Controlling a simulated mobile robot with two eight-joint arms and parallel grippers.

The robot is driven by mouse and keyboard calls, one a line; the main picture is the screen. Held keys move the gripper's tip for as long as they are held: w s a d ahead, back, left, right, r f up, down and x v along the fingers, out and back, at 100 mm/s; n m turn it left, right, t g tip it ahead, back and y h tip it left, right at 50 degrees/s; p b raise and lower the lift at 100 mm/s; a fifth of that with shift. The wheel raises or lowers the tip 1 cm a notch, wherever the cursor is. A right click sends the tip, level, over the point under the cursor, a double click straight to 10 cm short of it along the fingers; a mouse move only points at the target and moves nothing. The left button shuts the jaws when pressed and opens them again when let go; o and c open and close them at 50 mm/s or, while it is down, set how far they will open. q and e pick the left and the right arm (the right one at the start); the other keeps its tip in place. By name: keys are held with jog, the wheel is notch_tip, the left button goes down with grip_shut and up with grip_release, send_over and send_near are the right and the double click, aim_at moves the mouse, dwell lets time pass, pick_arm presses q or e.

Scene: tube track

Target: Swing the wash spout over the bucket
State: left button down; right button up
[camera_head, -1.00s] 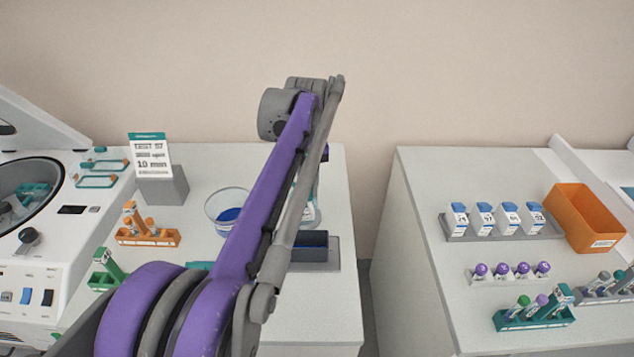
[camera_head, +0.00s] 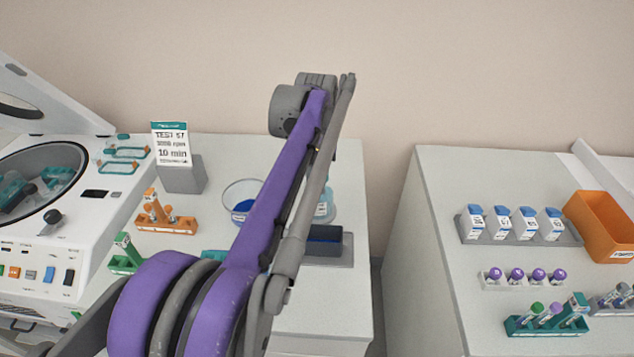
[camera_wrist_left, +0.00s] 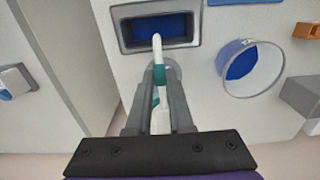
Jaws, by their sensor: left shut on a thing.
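My left gripper (camera_wrist_left: 160,105) is shut on the white and teal wash spout (camera_wrist_left: 161,75) in the left wrist view. The spout's pale tip overlaps the near rim of a dark rectangular box (camera_wrist_left: 193,14) with a blue inside. A clear round bucket (camera_wrist_left: 234,91) with blue in it stands to the right, apart from the spout. In the head view, my purple left arm hides the gripper and most of the wash bottle (camera_head: 329,203). The round bucket (camera_head: 232,190) is left of the arm, and the dark box (camera_head: 334,242) is right of it. My right gripper is not in view.
A centrifuge (camera_head: 92,207) with its lid up stands at left. A sign (camera_head: 171,145), an orange rack (camera_head: 165,224) and a green rack (camera_head: 125,262) stand near it. A gap separates the right counter (camera_head: 430,220), which holds tube racks and an orange bin (camera_head: 597,240).

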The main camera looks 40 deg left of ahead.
aim_at(316, 188)
pick_arm(q)
jog(key=c, duration=0.8)
grip_release()
jog(key=shift+r, duration=0.1)
notch_tip(316, 188, up, 11)
jog(key=p, duration=0.1)
jog(key=shift+f, duration=0.2)
jog(key=s+d+f+m+t, duration=0.2)
jog(key=s+d+f, duration=0.2)
jog(key=d+f, duration=0.3)
jog(key=s+d+f+m+t, duration=0.1)
jog(key=s+d+f+m, duration=0.2)
jog(key=d+f, duration=0.5)
jog(key=s+d+f+m+t, duration=0.2)
jog(key=s+d+f, duration=0.3)
jog(key=d+f, duration=0.3)
jog(key=shift+f+m+t, duration=0.3)
jog(key=shift+f+m, duration=0.1)
jog(key=shift+f, duration=0.55)
